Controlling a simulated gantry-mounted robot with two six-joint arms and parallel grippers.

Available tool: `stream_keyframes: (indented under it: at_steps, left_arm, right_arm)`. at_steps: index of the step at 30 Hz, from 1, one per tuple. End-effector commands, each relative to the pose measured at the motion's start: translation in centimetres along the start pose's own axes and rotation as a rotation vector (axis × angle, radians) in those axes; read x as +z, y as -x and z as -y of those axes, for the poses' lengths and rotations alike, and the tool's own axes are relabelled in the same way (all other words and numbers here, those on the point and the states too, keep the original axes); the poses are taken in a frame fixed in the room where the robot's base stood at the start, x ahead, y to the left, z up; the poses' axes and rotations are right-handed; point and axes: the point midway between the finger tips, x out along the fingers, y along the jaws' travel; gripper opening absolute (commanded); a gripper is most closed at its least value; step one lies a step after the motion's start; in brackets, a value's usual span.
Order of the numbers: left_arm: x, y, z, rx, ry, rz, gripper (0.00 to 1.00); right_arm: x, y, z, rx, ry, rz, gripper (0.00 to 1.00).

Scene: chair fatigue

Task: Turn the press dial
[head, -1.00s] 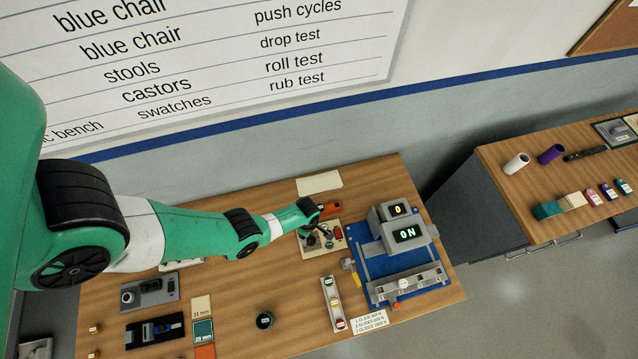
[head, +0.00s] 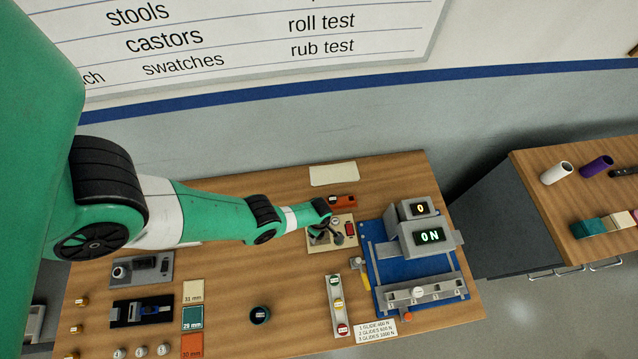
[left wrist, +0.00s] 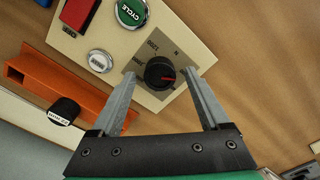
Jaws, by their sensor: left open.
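The press dial (left wrist: 159,73) is a black round knob with a red pointer mark, on a cream control panel (left wrist: 195,48) with printed numbers around it. In the left wrist view my left gripper (left wrist: 158,80) is open, with one finger on each side of the dial and gaps to the knob. Whether the fingers reach down to the knob's height I cannot tell. In the head view my left gripper (head: 328,238) is over the panel (head: 347,226) and hides the dial. The blue press (head: 408,268) stands to its right, with displays reading "0" and "0N".
The panel also carries a green CYCLE button (left wrist: 130,12), a silver button (left wrist: 99,61) and a red part (left wrist: 78,14). An orange holder (left wrist: 60,95) lies beside it.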

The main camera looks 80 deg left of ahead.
Motion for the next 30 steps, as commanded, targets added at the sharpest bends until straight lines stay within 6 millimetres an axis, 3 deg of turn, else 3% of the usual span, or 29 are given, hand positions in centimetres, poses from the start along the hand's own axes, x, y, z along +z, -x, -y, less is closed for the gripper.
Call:
stream_keyframes:
  at_steps: [7,8,18,21,30]
  left_arm:
    - [0.0,-0.04,-0.01,0.0,0.0,0.0,0.79]
    - [0.0,-0.03,-0.01,0.0,0.0,0.0,0.75]
    - [0.0,-0.04,-0.01,0.0,0.0,0.0,0.14]
    - [0.0,-0.05,-0.01,0.0,0.0,0.0,0.0]
    - [0.0,-0.07,-0.01,0.001,-0.026,0.0,0.0]
  right_arm:
    - [-0.02,0.01,0.0,0.0,0.0,-0.001,0.0]
    - [-0.02,0.01,0.0,0.0,0.0,-0.001,0.0]
    - [0.0,0.02,0.0,0.0,0.0,-0.001,0.0]
    - [0.0,0.02,0.0,0.0,0.0,0.0,0.0]
    - [0.04,0.06,0.0,0.0,0.0,0.0,0.0]
